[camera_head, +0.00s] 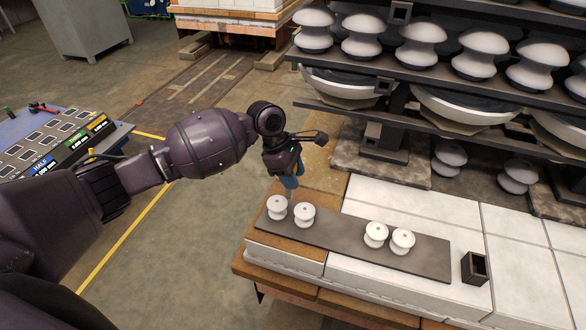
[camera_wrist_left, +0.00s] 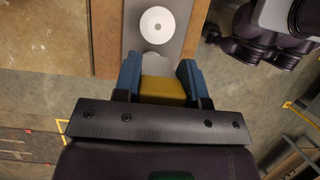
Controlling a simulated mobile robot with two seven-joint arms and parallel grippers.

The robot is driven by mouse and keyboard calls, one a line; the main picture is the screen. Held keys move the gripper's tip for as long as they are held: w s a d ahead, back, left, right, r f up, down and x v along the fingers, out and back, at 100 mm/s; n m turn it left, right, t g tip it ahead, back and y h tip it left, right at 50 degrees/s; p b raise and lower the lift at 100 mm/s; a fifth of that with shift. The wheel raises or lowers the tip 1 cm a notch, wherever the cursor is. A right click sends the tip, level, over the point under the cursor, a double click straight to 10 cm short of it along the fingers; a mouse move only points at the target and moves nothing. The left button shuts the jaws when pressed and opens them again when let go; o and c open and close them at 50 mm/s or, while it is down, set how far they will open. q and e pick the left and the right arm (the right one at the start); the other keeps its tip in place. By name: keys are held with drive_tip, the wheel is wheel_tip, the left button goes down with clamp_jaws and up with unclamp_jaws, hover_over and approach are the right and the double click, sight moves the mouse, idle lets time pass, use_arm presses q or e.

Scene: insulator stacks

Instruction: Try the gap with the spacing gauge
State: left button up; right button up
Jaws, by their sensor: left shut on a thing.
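My left gripper (camera_head: 290,182) hangs by the left end of a dark grey strip (camera_head: 340,238). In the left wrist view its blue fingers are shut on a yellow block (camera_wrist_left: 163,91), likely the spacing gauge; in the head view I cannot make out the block. Two white spool insulators, one at the far left (camera_head: 277,207) and one beside it (camera_head: 304,214), stand upright on the strip with a narrow gap. Another pair, a left one (camera_head: 376,234) and a right one (camera_head: 403,241), stands farther right. One insulator (camera_wrist_left: 157,25) shows ahead of the fingers, apart from the block.
A small black square tube (camera_head: 475,268) stands right of the strip on white blocks (camera_head: 440,285). Dark racks with large insulators (camera_head: 420,45) rise behind. A blue table at left carries a labelled grey panel (camera_head: 50,140).

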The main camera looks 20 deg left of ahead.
use_arm(q)
wheel_tip(320, 180, down, 2)
drive_tip(key=shift+f, duration=0.95)
use_arm(e)
drive_tip(key=shift+s+f, duration=0.55)
drive_tip(key=shift+w+r, duration=0.1)
drive_tip(key=shift+w, duration=0.1)
drive_tip(key=shift+w+r, duration=0.35)
drive_tip(key=shift+w, duration=0.05)
use_arm(q)
drive_tip(key=shift+f, duration=0.15)
use_arm(e)
drive_tip(key=shift+s, duration=0.15)
use_arm(q)
drive_tip(key=shift+f, duration=0.2)
use_arm(e)
drive_tip(key=shift+s+f, duration=0.4)
